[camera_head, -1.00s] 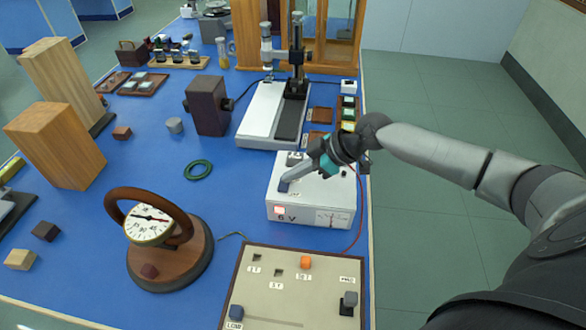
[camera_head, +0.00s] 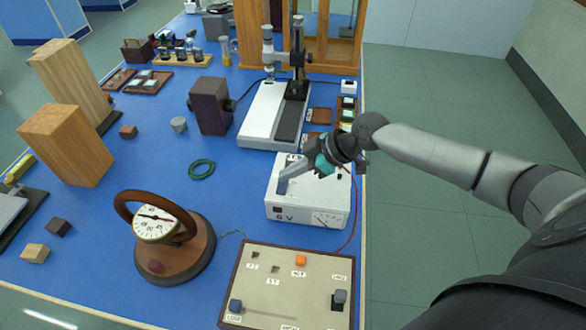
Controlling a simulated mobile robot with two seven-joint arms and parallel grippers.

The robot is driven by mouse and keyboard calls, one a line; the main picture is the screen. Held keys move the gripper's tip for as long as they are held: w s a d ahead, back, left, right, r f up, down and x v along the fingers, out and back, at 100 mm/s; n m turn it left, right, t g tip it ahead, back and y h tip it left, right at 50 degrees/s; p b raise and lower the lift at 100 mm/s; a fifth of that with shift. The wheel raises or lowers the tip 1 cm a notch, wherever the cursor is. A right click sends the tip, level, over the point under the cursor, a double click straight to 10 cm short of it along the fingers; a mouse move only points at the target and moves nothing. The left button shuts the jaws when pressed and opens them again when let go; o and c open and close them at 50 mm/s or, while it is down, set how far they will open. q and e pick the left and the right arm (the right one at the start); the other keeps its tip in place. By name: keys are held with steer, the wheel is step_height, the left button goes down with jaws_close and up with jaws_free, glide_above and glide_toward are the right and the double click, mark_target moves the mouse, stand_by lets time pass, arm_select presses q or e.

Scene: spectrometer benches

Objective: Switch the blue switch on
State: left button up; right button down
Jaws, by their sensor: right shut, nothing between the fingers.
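A small blue block-shaped switch (camera_head: 235,306) sits at the front left of the beige panel (camera_head: 262,293), above a small label. My right gripper (camera_head: 282,186) is shut and empty. It reaches from the right over the top of the white 6 V box (camera_head: 322,205), behind the panel and well apart from the blue switch. Its bluish-grey tip is at or just above the box top; whether it touches is unclear, and the hand hides part of that top. The box's lamp (camera_head: 280,211) is dark. My left gripper is not in view.
A microscope-like stand (camera_head: 275,110) is behind the box. Blue table is bare around the green ring (camera_head: 201,169).

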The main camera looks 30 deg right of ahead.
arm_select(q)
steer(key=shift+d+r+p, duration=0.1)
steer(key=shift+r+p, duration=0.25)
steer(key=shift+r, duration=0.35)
arm_select(e)
steer(key=v, duration=1)
steer(key=shift+s+a+r, duration=0.2)
steer(key=shift+s, duration=0.05)
